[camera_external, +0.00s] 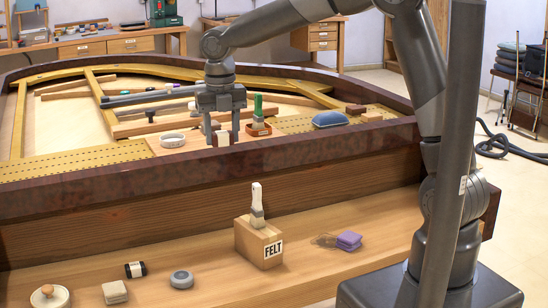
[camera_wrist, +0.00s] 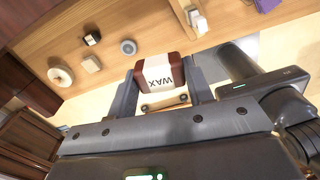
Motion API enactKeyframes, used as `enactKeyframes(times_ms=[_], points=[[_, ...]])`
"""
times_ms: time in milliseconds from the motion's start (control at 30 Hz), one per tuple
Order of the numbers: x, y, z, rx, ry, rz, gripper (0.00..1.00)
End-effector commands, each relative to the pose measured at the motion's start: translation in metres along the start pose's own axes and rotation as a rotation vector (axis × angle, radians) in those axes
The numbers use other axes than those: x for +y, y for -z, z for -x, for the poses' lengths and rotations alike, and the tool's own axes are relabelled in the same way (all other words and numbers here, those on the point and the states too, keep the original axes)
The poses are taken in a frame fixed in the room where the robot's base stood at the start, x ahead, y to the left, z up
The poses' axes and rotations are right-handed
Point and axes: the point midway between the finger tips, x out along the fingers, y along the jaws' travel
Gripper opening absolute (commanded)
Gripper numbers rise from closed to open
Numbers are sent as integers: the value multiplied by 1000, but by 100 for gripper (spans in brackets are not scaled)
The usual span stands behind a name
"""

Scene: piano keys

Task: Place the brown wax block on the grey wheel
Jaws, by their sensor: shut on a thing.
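The brown wax block (camera_wrist: 162,72) has a white band marked WAX and sits between my fingers in the wrist view. The grey wheel (camera_external: 181,279) lies flat on that shelf, lower and toward the viewer. It also shows in the wrist view (camera_wrist: 128,47), apart from the block, with nothing on top.
The dark piano rim (camera_external: 110,195) rises behind the shelf.

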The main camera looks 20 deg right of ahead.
Motion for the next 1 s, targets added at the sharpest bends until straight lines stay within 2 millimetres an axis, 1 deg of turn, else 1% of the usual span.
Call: enactKeyframes(times_ms=[33,100,200,267,467,700,800,900,1000], points=[[8,7,0,0,-1,37,24],[18,15,0,0,-3,84,24],[30,26,0,1,-5,141,24],[27,24,-15,4,-1,132,24],[26,24,-61,5,-1,130,24],[27,25,-134,5,-1,130,24],[27,25,-160,5,-1,130,24],[28,24,-174,2,-3,128,24],[34,27,-184,2,-4,130,24]])
